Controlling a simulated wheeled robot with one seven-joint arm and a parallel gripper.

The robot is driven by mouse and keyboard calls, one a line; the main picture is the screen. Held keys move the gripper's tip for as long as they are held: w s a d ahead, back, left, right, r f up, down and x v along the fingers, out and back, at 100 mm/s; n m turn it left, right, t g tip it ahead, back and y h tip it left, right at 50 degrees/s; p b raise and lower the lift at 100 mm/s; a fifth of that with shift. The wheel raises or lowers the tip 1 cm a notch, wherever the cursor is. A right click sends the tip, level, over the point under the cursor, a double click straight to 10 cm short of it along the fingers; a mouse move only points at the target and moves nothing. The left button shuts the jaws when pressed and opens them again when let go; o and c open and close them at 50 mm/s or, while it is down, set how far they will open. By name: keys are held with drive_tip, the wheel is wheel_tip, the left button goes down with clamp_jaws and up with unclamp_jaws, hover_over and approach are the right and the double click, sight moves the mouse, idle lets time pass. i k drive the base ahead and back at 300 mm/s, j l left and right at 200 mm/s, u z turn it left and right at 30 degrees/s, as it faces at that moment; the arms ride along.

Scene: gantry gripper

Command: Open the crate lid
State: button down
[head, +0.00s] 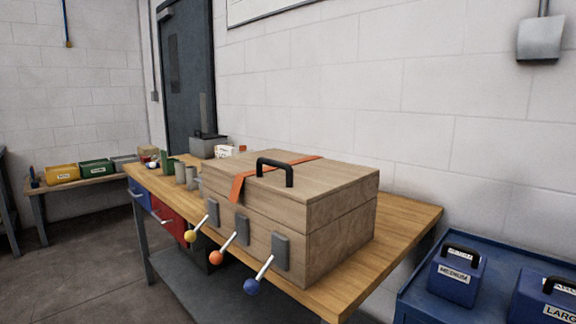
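The wooden crate (330,245) stands on the wooden workbench (412,226) in the head view. Its lid (335,180) is shut, with a thin seam line around the box below it. A black handle (275,170) stands up on the lid, and an orange strap (240,187) runs across the lid and down over its front edge. On the front face are several grey plates and levers with a yellow knob (190,236), an orange knob (216,258) and a blue knob (252,287). My gripper is not in view.
Grey cylinders (187,177) and small items stand behind the crate at the bench's left end. A blue cart (420,286) with blue boxes labelled MEDIUM (457,277) and LARGE (545,300) is at the right. Floor (75,250) is clear at the left.

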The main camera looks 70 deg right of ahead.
sight(304, 193)
drive_tip(key=z, duration=0.5)
drive_tip(key=i+z, duration=0.1)
drive_tip(key=z, duration=0.85)
drive_tip(key=i+z, duration=0.1)
drive_tip(key=z, duration=0.9)
drive_tip(key=i+j+z, duration=0.15)
drive_tip(key=j+z, duration=0.6)
drive_tip(key=i+j+z, duration=0.1)
drive_tip(key=j+z, duration=0.3)
drive_tip(key=l, duration=0.1)
